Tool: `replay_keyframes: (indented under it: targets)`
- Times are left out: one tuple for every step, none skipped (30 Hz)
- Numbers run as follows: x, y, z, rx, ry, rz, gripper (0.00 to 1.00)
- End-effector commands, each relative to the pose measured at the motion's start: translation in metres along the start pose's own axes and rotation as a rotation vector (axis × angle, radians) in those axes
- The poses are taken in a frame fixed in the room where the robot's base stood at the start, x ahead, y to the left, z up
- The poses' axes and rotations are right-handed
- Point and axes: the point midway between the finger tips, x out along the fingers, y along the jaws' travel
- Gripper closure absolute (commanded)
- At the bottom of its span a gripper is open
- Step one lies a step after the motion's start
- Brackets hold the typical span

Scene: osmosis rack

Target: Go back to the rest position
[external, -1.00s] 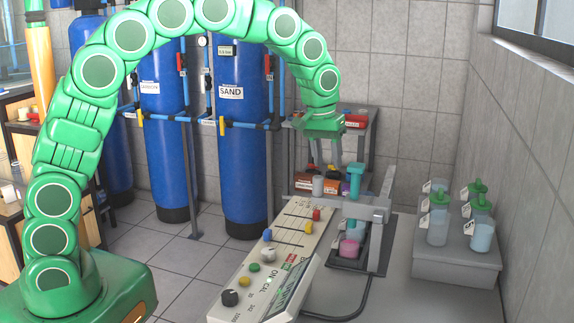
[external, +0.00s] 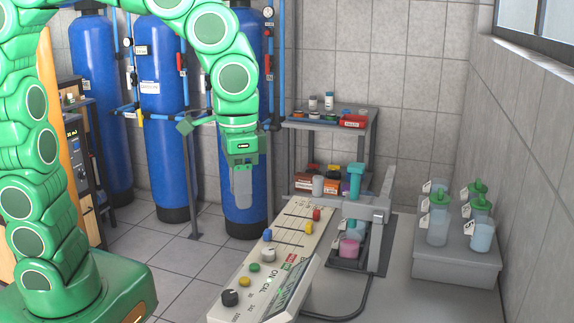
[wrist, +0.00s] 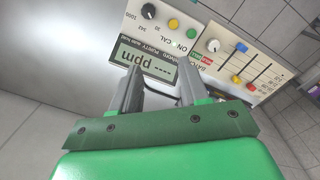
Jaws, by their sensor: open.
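My green arm arches in from the left in the external view. My gripper (external: 242,187) hangs pointing down in front of a blue tank, left of and above the control panel. In the wrist view my gripper (wrist: 160,88) shows two grey fingers spread apart with nothing between them. The control panel (external: 285,255) lies below, with coloured buttons, knobs and sliders. It also shows in the wrist view (wrist: 185,42), its grey display reading "ppm" with dashes.
A probe stand (external: 366,211) with a teal probe and small beakers stands right of the panel. A grey block (external: 455,265) with several cups sits on the bench at right. A shelf rack (external: 330,122) stands behind. Blue tanks (external: 165,120) line the back left.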

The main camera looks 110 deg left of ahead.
Motion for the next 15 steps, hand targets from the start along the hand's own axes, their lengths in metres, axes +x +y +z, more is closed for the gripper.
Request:
replay_keyframes:
  targets:
    - [0.000, 0.006, 0.018, 0.040, -0.009, -0.003, 0.55]
    - [0.001, 0.009, 0.027, 0.062, -0.015, -0.006, 0.55]
    - [0.001, 0.012, 0.040, 0.092, -0.022, -0.009, 0.55]
    - [0.001, 0.014, 0.049, 0.114, -0.027, -0.011, 0.55]
    - [0.002, 0.016, 0.059, 0.138, -0.032, -0.013, 0.55]
    - [0.004, 0.018, 0.072, 0.166, -0.041, -0.017, 0.55]
    - [0.005, 0.019, 0.082, 0.189, -0.048, -0.020, 0.55]
    - [0.005, 0.020, 0.091, 0.211, -0.053, -0.022, 0.55]
    - [0.006, 0.022, 0.103, 0.242, -0.059, -0.025, 0.55]
    - [0.007, 0.022, 0.113, 0.263, -0.063, -0.027, 0.55]
    - [0.009, 0.022, 0.123, 0.286, -0.070, -0.030, 0.55]
    - [0.011, 0.022, 0.135, 0.316, -0.079, -0.034, 0.55]
    - [0.012, 0.022, 0.144, 0.338, -0.085, -0.036, 0.55]
    - [0.013, 0.021, 0.153, 0.360, -0.089, -0.039, 0.55]
    - [0.015, 0.020, 0.165, 0.391, -0.094, -0.041, 0.55]
